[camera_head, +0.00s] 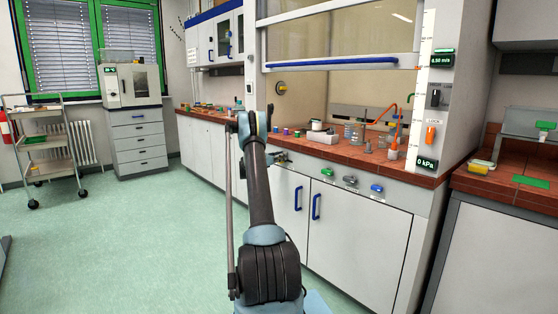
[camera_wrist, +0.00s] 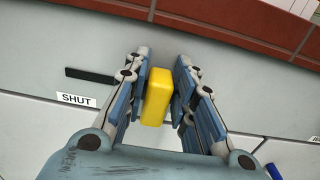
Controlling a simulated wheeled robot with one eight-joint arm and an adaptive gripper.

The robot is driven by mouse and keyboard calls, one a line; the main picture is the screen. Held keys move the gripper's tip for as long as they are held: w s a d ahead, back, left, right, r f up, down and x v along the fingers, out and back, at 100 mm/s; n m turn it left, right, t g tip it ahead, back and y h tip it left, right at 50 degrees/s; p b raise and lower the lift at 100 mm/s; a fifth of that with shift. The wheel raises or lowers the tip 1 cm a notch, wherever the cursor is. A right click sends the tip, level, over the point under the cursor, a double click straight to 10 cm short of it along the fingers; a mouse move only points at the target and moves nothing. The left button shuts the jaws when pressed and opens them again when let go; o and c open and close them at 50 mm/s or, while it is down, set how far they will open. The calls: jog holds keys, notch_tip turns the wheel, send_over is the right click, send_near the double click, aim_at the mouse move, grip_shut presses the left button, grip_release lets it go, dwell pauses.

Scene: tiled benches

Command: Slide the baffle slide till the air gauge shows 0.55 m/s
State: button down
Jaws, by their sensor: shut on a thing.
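The baffle slide (camera_wrist: 157,98) appears as a yellow block on the grey front panel in the wrist view. My gripper (camera_wrist: 163,74) is shut on it, with a blue finger on each side. A black slot (camera_wrist: 90,75) runs to the left of it, above a white label (camera_wrist: 76,99) reading SHUT. The air gauge (camera_head: 442,59) on the hood's right post seems to read 0.50 m/s in the head view. There, my arm's end is at the panel below the bench top, and the slide is hidden.
Green (camera_head: 327,172), grey (camera_head: 350,180) and blue (camera_head: 376,188) knobs sit along the panel to the right. A second display (camera_head: 426,163) reads 0 kPa. The red-tiled bench top (camera_head: 385,165) lies just above the panel. The green floor (camera_head: 150,230) at left is clear.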

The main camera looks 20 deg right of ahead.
jog(key=c, duration=1.4)
grip_release()
jog(key=shift+c, duration=0.2)
jog(key=v, duration=1.2)
